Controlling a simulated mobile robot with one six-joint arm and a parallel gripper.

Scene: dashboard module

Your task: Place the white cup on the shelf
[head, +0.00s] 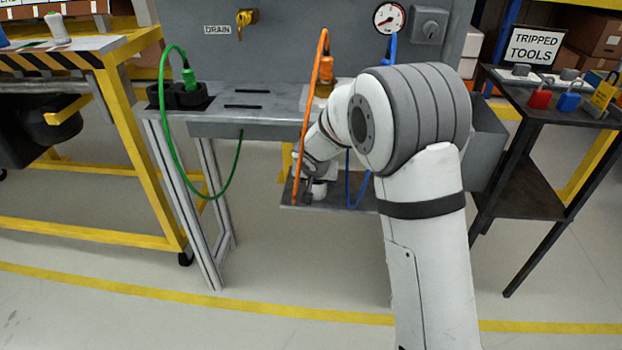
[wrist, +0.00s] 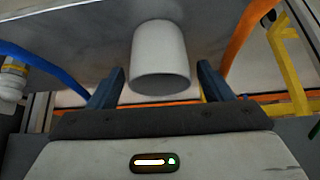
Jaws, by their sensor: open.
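The white cup (wrist: 160,50) shows in the wrist view with its dark open end facing the camera, against a grey flat surface. My gripper (wrist: 162,72) is open, with one dark blue finger on each side of the cup's near end; whether they touch it is unclear. In the head view my gripper (head: 301,190) is low at the small grey shelf plate (head: 337,204) under the bench. A small white shape there looks like the cup (head: 320,189), partly hidden by my arm.
An orange hose (head: 319,85) hangs close to my gripper, and a blue hose (head: 362,190) hangs just right of it. A green hose (head: 171,150) loops at left. The grey bench (head: 255,105) lies above. A dark tool table (head: 545,100) stands at right.

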